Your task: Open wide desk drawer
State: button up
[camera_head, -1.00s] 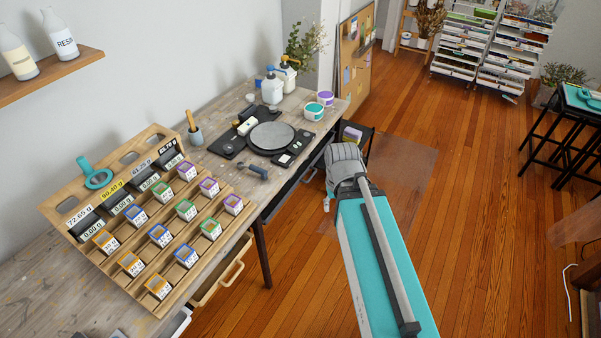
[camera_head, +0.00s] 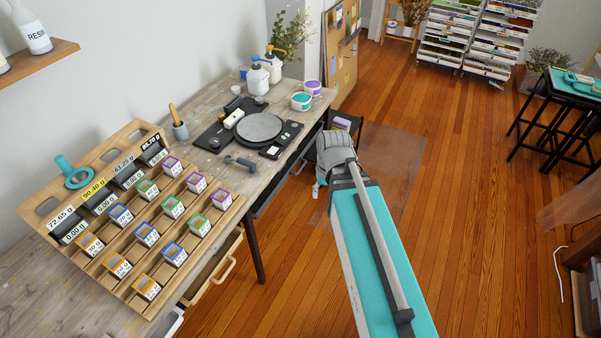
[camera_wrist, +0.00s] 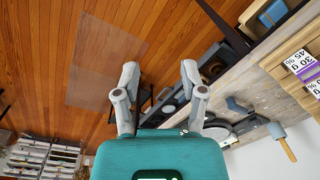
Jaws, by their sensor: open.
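A wide dark drawer (camera_head: 280,178) sits under the far part of the grey wooden desk (camera_head: 215,172), below the scale. It looks closed or nearly so; the arm hides part of its right end. My gripper (camera_head: 317,188) is beside the desk's front edge, at the right end of this drawer, and largely hidden behind my wrist. In the wrist view my gripper (camera_wrist: 160,98) has its two fingers spread with nothing held between them. The dark drawer front (camera_wrist: 178,101) shows beyond and between the fingers, apart from them as far as I can tell.
A light wooden drawer (camera_head: 212,272) with a handle stands partly out under the near desk. A dark desk leg (camera_head: 253,248) stands between the drawers. The wooden rack (camera_head: 122,272) of small boxes and the black scale (camera_head: 232,135) rest on the desk.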

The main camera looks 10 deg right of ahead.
jog(key=w+a+f+m+t+y+b, duration=0.1)
jog(key=w+f+y+b, duration=0.2)
jog(key=w+f+b, duration=0.7)
jog(key=m+t+y+b, duration=0.6)
jog(key=t+y+b, duration=0.15)
jog(key=b, duration=2.75)
send_near(300, 169)
jog(key=s+d, duration=0.2)
jog(key=d, duration=0.1)
jog(key=shift+w+d+f+t+y+b, duration=0.25)
jog(key=shift+w+d+f+y+b, duration=0.15)
jog(key=shift+f+y, duration=0.25)
jog(key=shift+a, duration=0.1)
jog(key=b+x, duration=0.2)
jog(key=x, duration=1.1)
jog(key=shift+w+a+b, duration=0.15)
jog(key=shift+a+b, duration=0.1)
jog(key=shift+b, duration=0.1)
jog(key=shift+c, duration=0.2)
grip_shut()
